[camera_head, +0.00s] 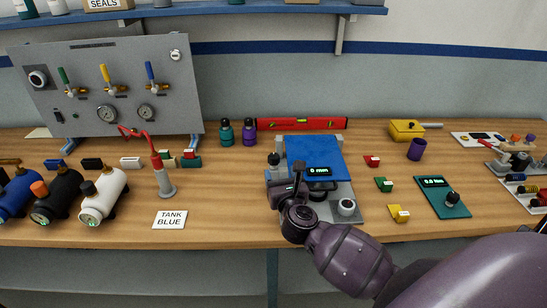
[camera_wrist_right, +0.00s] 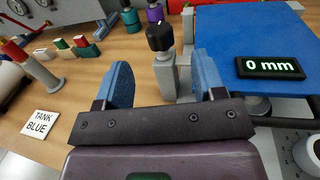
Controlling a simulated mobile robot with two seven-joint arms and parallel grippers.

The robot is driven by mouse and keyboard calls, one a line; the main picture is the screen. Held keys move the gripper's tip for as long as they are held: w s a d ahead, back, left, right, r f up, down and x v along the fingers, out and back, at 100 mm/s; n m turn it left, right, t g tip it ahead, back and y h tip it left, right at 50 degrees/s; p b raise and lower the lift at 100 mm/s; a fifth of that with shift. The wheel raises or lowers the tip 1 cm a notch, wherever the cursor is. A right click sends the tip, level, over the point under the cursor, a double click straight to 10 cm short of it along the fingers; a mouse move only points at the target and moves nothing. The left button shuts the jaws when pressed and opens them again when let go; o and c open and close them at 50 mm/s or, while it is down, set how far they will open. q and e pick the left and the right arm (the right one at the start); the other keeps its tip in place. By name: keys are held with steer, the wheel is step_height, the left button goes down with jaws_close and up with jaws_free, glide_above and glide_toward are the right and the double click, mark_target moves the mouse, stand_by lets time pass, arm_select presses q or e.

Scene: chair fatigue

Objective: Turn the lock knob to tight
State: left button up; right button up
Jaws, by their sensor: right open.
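A black knob (camera_head: 274,159) tops a short grey post at the left side of a blue seat-like plate (camera_head: 315,157). In the right wrist view the black knob (camera_wrist_right: 160,37) stands upright, with a pale mark on its top. My right gripper (camera_head: 288,180) is open; in the wrist view its blue fingers (camera_wrist_right: 163,72) are apart, with the post and knob showing in the gap beyond them. I see no contact with the knob. My left gripper is not in view. A display on the blue plate (camera_wrist_right: 268,67) reads 0 mm.
A white-topped dial (camera_head: 347,207) sits at the rig's front right. A red level (camera_head: 302,123) lies behind. A red-handled stand (camera_head: 163,178) and a TANK BLUE card (camera_head: 170,219) are to the left. Small coloured blocks lie right of the rig. Bare table lies between card and rig.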

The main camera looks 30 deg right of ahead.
mark_target(275, 161)
steer(key=x, duration=0.8)
steer(key=shift+f, duration=0.1)
steer(key=c, duration=0.9)
